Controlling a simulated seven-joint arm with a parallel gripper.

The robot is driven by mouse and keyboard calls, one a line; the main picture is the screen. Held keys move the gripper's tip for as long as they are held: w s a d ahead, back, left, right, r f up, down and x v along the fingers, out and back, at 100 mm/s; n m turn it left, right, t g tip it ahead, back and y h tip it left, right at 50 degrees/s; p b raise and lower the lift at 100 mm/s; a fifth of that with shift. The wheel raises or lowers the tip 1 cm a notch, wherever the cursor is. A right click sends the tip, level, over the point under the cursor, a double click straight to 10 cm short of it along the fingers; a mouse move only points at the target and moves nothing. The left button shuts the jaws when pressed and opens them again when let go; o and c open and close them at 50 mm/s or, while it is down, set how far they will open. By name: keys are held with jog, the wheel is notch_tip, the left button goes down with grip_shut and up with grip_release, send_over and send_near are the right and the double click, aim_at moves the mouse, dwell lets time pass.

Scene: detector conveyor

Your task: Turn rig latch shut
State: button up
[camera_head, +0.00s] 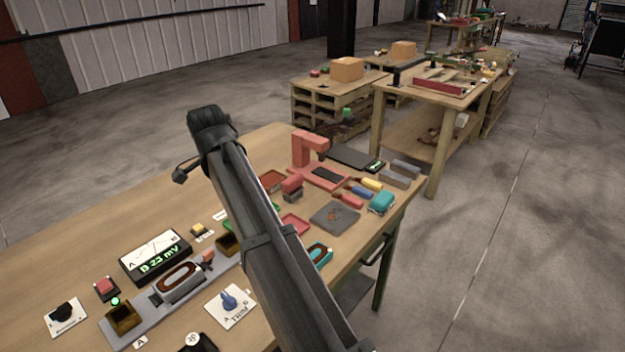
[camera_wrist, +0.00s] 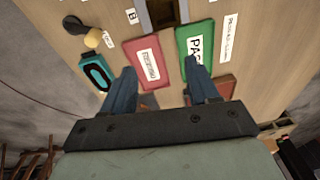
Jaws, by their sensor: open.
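In the head view the rig is a long grey base plate (camera_head: 124,334) at the front of the bench. A grey detector (camera_head: 180,282) with a dark red, white-rimmed oval lies on it. A small salmon-coloured piece (camera_head: 208,258) stands at its right end; it looks like the latch, but its turn angle is unclear. My arm crosses in front of the rig's right part. My gripper (camera_wrist: 158,76) shows in the wrist view, open and empty, its blue fingers apart above the bench near the red and green trays. The latch is not identifiable there.
The wrist view shows a red tray (camera_wrist: 148,62), a green PASS tray (camera_wrist: 196,46) and a teal detector (camera_wrist: 96,72). In the head view a meter (camera_head: 155,257) reading "D 23 mV", a red button (camera_head: 105,287) and a blue trim knob (camera_head: 230,299) surround the rig.

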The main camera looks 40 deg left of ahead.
jog(key=w+d+t, duration=0.1)
jog(key=w+d, duration=0.2)
jog(key=w, duration=0.3)
jog(key=w+d+t, duration=0.1)
jog(key=w+d, duration=0.2)
jog(key=w, duration=0.3)
jog(key=w+d+f+m+t, duration=0.1)
jog(key=w+d+t, duration=0.1)
jog(key=w, duration=0.5)
jog(key=shift+d, duration=0.8)
jog(key=shift+d+f, duration=0.1)
jog(key=shift+f, duration=0.05)
